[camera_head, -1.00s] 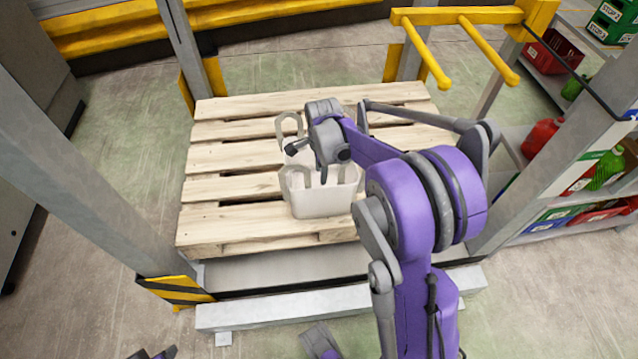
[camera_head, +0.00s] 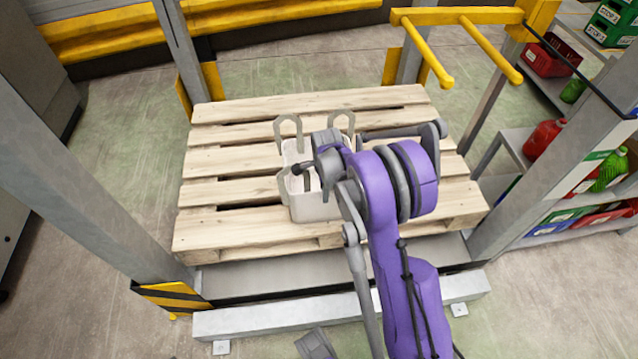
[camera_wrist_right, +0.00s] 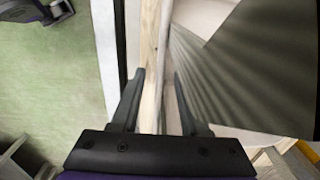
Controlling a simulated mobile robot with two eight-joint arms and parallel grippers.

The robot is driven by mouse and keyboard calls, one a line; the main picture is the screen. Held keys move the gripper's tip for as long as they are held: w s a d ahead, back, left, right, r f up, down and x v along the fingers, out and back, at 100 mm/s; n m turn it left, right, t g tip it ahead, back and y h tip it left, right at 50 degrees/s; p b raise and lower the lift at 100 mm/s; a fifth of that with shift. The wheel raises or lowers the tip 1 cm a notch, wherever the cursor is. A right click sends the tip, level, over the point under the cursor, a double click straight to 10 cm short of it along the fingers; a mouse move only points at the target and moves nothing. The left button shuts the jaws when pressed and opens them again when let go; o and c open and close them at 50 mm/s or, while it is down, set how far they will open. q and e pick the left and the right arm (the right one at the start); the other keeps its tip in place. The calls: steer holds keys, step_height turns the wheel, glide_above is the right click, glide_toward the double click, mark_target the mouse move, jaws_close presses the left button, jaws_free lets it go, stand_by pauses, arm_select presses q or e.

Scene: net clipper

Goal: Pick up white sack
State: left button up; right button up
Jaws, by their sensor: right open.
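The white sack (camera_head: 312,209) is an open-topped bag with upright looped handles. My right gripper (camera_head: 316,184) is at the sack's opening in the head view, and my arm covers the sack's right side. In the right wrist view my right gripper (camera_wrist_right: 160,102) is open, with its two fingers apart. A pale strip shows between the fingers, and a pale and grey ribbed surface fills the right side there. I cannot tell whether a finger touches the sack. My left gripper does not show clearly.
A grey post (camera_head: 75,150) stands left of the pallet and another (camera_head: 545,140) stands right. Yellow bars (camera_head: 455,45) jut out at the back right. A shelf with red and green containers (camera_head: 545,138) is on the right. The pallet's left part is bare.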

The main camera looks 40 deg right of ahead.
steer(key=shift+f, duration=0.55)
jaws_close()
steer(key=shift+r, duration=0.1)
stand_by(0.9)
